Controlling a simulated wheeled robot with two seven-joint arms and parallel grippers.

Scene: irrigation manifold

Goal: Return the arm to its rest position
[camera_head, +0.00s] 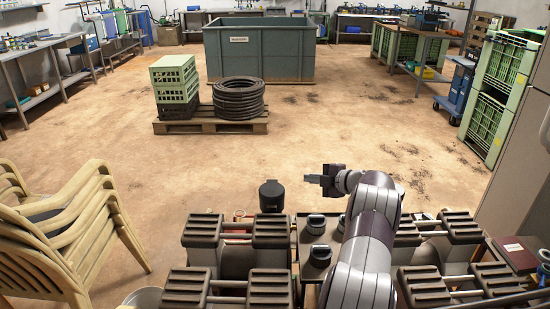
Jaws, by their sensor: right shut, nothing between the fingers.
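My right arm rises from the bottom of the head view, bends over, and ends in my right gripper (312,180), which points left. The gripper is shut and empty, held above the manifold's far edge. Below it are dark ribbed blocks (270,232) joined by pale pipes, and dark round knobs with light rims (317,224). A black cylindrical cap or pot (271,196) stands just to the left of the gripper, apart from it. My arm hides part of the manifold behind it. My left gripper is not in view.
Stacked beige chairs (75,225) stand at the left. A pallet (211,124) carries green crates (175,78) and a coiled black hose (238,98). A large grey-green bin (260,52) stands behind. Green crates (490,90) line the right. The floor between is clear.

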